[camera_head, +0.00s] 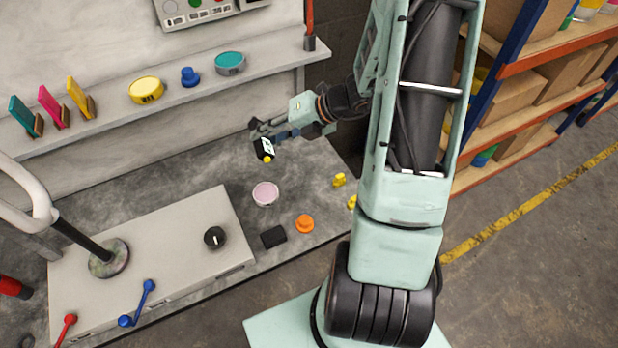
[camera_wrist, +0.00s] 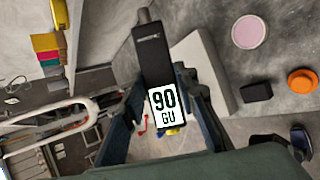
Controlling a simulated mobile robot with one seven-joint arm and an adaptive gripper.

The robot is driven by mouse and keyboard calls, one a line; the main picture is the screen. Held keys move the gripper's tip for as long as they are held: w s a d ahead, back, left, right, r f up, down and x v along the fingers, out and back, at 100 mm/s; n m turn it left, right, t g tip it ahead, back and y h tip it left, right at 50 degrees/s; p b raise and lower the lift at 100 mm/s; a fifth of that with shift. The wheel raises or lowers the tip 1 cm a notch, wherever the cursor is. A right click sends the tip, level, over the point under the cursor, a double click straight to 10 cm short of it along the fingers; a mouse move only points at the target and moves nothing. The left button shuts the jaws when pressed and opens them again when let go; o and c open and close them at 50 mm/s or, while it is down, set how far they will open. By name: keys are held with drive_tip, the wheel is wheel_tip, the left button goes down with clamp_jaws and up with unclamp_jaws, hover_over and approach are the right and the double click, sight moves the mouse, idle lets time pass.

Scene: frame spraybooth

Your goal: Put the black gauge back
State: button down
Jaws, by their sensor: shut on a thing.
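The black gauge, an upright-looking bar with a white label reading "90 GU", is in my gripper (camera_head: 262,132). In the head view the gauge (camera_head: 262,149) hangs below the fingers, above the grey bench. In the wrist view the gauge (camera_wrist: 152,60) stands between the two fingers, its label facing the camera. A small yellow bit shows just beneath it in both views; I cannot tell whether it belongs to the gauge. My gripper is shut on the gauge, in front of the wall shelf (camera_head: 90,122) and clear of the bench.
The bench (camera_head: 185,165) holds a pink disc (camera_head: 265,194), a black block (camera_head: 273,237), an orange knob (camera_head: 304,224) and small yellow pieces (camera_head: 339,180). A raised grey box (camera_head: 150,245) carries a dark dial (camera_head: 214,238). The shelf carries coloured cards (camera_head: 50,107) and a yellow tin (camera_head: 146,90).

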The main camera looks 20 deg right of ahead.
drive_tip(key=d+f+n+g+h+b, duration=0.1)
drive_tip(key=d+f+h+b, duration=0.15)
drive_tip(key=f+b, duration=0.4)
drive_tip(key=d+f+n+h+b, duration=0.1)
drive_tip(key=d+f+h+b, duration=0.15)
drive_tip(key=f, duration=0.75)
drive_tip(key=n+h+b, duration=0.2)
drive_tip(key=h+b, duration=0.1)
drive_tip(key=b, duration=0.7)
hover_over(309, 187)
drive_tip(key=s, duration=0.1)
wheel_tip(309, 187, down, 8)
drive_tip(key=shift+s, duration=0.15)
drive_tip(key=shift+p, duration=0.4)
wheel_tip(309, 187, down, 7)
drive_tip(key=b, duration=0.6)
drive_tip(key=shift+r, duration=0.1)
drive_tip(key=shift+f+b, duration=0.7)
drive_tip(key=shift+b, duration=0.05)
drive_tip(key=c, duration=1.5)
unclamp_jaws()
drive_tip(key=shift+r, duration=0.1)
drive_tip(key=shift+o, duration=0.2)
